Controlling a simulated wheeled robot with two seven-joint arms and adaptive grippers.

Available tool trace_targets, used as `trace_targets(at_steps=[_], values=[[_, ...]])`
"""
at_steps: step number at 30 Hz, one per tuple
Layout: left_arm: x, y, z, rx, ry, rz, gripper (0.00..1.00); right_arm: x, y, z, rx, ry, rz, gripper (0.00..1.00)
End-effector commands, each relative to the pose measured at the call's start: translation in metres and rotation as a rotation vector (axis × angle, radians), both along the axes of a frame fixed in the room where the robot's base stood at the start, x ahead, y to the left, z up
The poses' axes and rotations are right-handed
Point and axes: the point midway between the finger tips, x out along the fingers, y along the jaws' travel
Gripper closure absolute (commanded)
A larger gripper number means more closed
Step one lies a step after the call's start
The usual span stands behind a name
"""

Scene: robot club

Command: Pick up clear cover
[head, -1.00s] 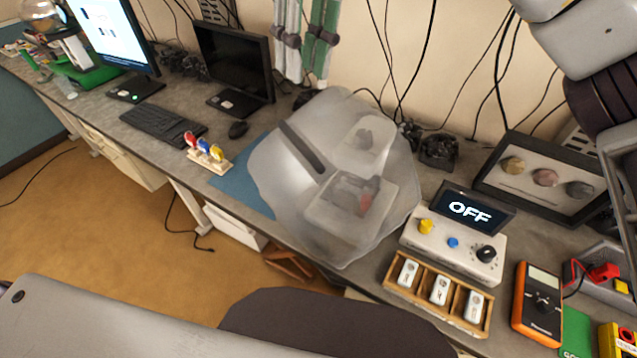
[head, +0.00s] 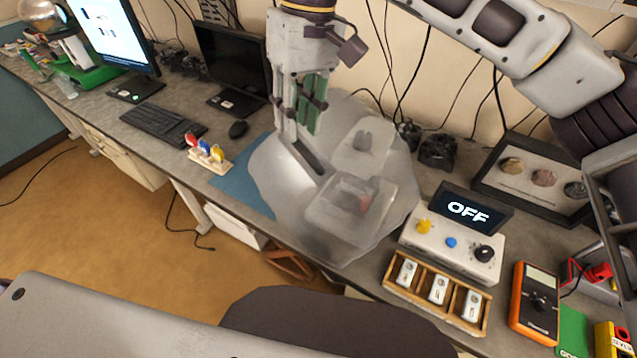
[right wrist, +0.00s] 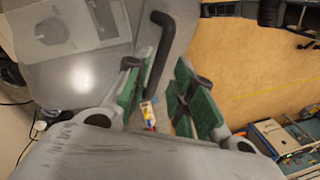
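The clear cover (head: 275,175) is a large translucent, many-sided dome on the desk, with a dark bar handle (head: 314,160) on its top. A boxy device (head: 350,200) shows dimly through it. My right gripper (head: 303,135) points down at the handle and hides its upper part in the head view. In the right wrist view the green-padded fingers (right wrist: 164,92) are apart, with the black handle (right wrist: 158,55) reaching into the gap between them. The gripper is open and does not clamp the handle. My left gripper is out of view.
A control box reading OFF (head: 450,248), a wooden tray (head: 415,297) and an orange multimeter (head: 535,305) stand right of the cover. A colored-tool stand (head: 207,155), mouse (head: 238,130) and dark monitor (head: 235,62) are left.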

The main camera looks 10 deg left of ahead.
Motion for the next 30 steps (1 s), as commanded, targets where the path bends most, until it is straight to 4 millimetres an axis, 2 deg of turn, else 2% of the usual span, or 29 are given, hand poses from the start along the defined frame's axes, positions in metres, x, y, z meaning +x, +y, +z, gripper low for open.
trace_targets(at_steps=[14, 25, 30], values=[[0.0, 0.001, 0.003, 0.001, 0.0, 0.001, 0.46, 0.0, 0.001, -0.006, -0.001, 0.001, 0.0, 0.75], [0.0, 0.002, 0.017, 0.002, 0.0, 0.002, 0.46, 0.0, 0.006, -0.041, -0.001, 0.001, -0.001, 0.75], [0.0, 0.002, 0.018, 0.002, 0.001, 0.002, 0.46, -0.002, 0.007, -0.051, 0.001, 0.001, 0.0, 0.75]])
